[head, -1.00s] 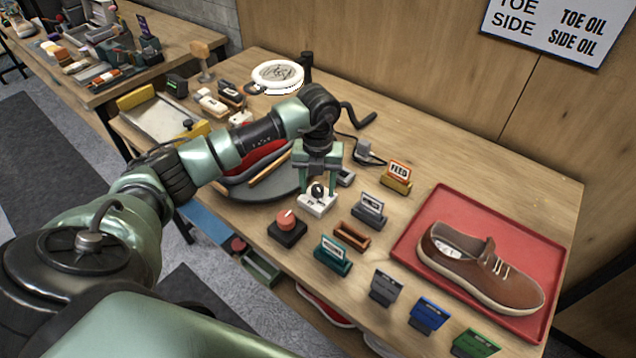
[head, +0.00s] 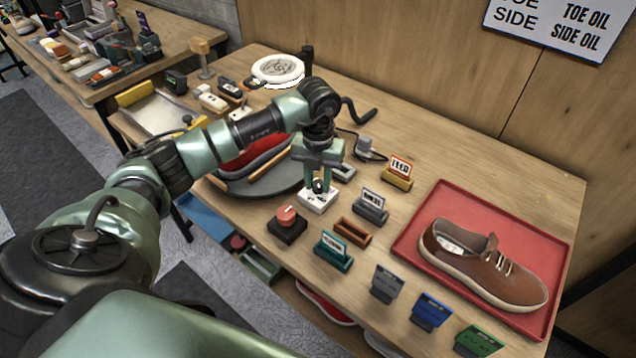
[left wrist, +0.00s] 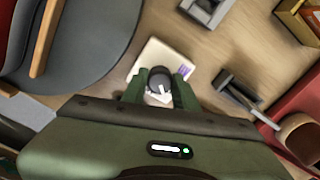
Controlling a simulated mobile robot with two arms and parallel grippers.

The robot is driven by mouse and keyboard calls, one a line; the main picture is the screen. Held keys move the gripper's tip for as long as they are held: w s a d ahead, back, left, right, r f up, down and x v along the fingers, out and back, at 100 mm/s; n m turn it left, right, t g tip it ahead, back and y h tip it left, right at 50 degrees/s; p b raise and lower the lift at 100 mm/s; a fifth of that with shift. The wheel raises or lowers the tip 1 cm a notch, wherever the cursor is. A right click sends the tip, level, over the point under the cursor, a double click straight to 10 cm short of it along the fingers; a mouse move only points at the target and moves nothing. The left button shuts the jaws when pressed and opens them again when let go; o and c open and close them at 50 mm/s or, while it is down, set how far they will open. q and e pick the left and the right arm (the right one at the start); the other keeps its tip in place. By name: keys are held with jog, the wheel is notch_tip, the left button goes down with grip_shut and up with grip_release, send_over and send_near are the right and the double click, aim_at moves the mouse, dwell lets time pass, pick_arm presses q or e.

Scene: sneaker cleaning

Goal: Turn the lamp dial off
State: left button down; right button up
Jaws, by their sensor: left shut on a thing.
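The lamp dial is a dark round knob (left wrist: 160,82) with a white pointer line, on a small white box (head: 316,203). The box sits on the wooden table. My left gripper (head: 319,184) comes straight down over the box, and its green fingers are shut on the knob, one on each side. In the left wrist view, the fingers (left wrist: 158,90) flank the knob and the pointer slants toward the lower right. The fingers hide part of the knob in the head view. My right gripper is not in view.
A black box with a red knob (head: 287,215) stands just left of the white box. A grey card holder (head: 370,206) and a brown tray (head: 352,232) are to the right. A round grey turntable (head: 240,187) lies behind left. A brown shoe (head: 485,265) rests on a red tray (head: 412,218).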

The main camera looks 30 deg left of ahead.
aim_at(319, 183)
pick_arm(q)
jog(key=m+b, duration=0.3)
jog(key=m, duration=0.2)
jog(key=shift+f+m, duration=0.1)
jog(key=shift+m, duration=0.2)
jog(key=shift+w+m+b, duration=0.1)
jog(key=shift+m+b, duration=1.3)
jog(key=shift+m, duration=0.8)
jog(key=shift+r, duration=0.2)
jog(key=c, duration=1.1)
grip_release()
notch_tip(319, 183, up, 8)
jog(key=shift+f+b, duration=0.2)
jog(key=shift+b, duration=0.35)
